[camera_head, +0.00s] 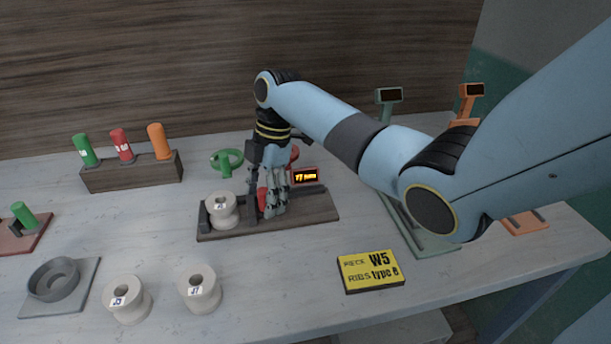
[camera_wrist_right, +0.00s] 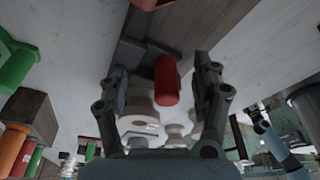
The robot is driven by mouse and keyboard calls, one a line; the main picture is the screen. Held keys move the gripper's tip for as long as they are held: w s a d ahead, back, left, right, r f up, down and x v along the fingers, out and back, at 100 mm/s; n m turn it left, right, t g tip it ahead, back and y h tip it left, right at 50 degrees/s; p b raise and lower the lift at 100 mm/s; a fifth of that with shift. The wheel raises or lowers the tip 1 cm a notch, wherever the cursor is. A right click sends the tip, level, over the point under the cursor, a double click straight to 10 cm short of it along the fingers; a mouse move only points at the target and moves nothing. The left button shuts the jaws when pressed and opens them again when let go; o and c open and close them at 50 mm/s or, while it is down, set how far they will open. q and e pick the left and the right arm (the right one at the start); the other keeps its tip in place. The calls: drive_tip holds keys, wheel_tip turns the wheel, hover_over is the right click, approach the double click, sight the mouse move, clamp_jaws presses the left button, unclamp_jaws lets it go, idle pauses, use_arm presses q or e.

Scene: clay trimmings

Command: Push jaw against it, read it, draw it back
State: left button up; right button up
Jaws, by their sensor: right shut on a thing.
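A measuring gauge with a dark base (camera_head: 318,208) stands in the middle of the table. A white spool (camera_head: 222,211) with a number label sits on it, beside the dark fixed jaw at its left end. The sliding jaw (camera_head: 251,207) stands just right of the spool; I cannot tell whether they touch. My right gripper (camera_head: 271,203) is shut on the jaw's red handle (camera_head: 262,200), which shows between the fingers in the right wrist view (camera_wrist_right: 166,82). The gauge's display (camera_head: 305,176) glows orange and seems to read 77 mm. My left gripper is not in view.
Two white spools (camera_head: 127,299) (camera_head: 199,288) stand at the front left, near a grey round dish (camera_head: 54,280). A wooden rack (camera_head: 132,172) holds green, red and orange cylinders. Green and orange stands are at right.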

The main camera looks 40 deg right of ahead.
drive_tip(key=shift+s+d+f+p, duration=0.15)
drive_tip(key=shift+s+d+p, duration=0.1)
drive_tip(key=shift+s, duration=0.15)
drive_tip(key=shift+s+d+f+p, duration=0.15)
drive_tip(key=shift+s+p, duration=0.1)
drive_tip(key=shift+s, duration=0.1)
idle(0.6)
drive_tip(key=o, duration=0.8)
drive_tip(key=shift+c, duration=0.2)
drive_tip(key=o, duration=0.5)
drive_tip(key=shift+s+r, duration=0.2)
drive_tip(key=shift+w+d, duration=0.1)
drive_tip(key=shift+w, duration=0.05)
drive_tip(key=shift+w+r, duration=0.1)
drive_tip(key=shift+r, duration=0.1)
drive_tip(key=p+v, duration=0.2)
drive_tip(key=a+p+v, duration=0.1)
drive_tip(key=p+v, duration=0.1)
drive_tip(key=p, duration=0.1)
drive_tip(key=p+v, duration=0.2)
drive_tip(key=shift+a+r, duration=0.2)
drive_tip(key=shift+r, duration=0.35)
